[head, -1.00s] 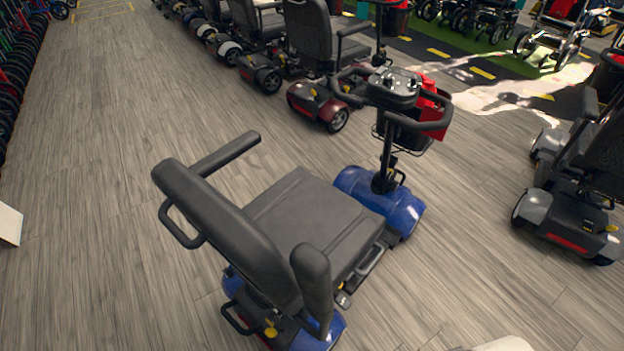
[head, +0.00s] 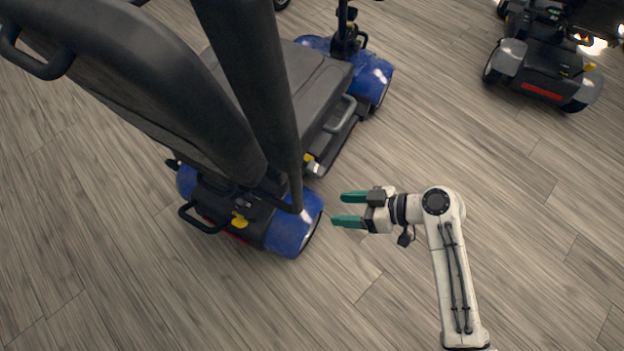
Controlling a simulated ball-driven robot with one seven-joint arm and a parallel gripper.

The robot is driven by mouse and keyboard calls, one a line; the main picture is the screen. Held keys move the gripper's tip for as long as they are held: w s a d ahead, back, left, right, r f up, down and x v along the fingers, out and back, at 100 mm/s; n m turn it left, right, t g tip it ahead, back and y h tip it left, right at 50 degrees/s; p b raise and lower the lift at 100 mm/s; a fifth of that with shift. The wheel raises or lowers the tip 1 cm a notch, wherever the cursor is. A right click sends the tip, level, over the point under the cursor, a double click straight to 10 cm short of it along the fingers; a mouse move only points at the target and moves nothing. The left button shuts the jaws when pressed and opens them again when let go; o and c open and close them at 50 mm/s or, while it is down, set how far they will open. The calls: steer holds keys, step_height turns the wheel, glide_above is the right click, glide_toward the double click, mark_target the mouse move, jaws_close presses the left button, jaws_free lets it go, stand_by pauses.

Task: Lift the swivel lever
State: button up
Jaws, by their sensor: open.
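The blue scooter (head: 292,231) stands at the left with its dark grey seat (head: 308,82) above the base. A grey bent bar (head: 341,114) sits along the seat's right side. Below it is a small part with yellow and silver pieces (head: 312,164). I cannot tell for certain which of these is the swivel lever. My gripper (head: 340,209) is open and empty, its two green fingers pointing left at the scooter. In the picture it is just right of the rear wheel and below the yellow-and-silver part, apart from both.
The raised backrest (head: 150,80) and armrest (head: 250,80) cover much of the seat's left part. A yellow lever (head: 240,220) is on the scooter's rear. A grey scooter (head: 545,70) stands at the upper right. Wooden floor (head: 500,200) is clear between the scooters.

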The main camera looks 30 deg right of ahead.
mark_target(312, 168)
steer(key=w+d+f+t+y+b, duration=0.1)
steer(key=w+d+f+t+b, duration=0.5)
steer(key=b, duration=0.4)
steer(key=shift+t, duration=0.5)
steer(key=x, duration=0.8)
steer(key=b+x, duration=0.1)
steer(key=x, duration=0.3)
steer(key=shift+a+r, duration=0.3)
steer(key=shift+r, duration=0.05)
steer(key=shift+c, duration=0.3)
jaws_close()
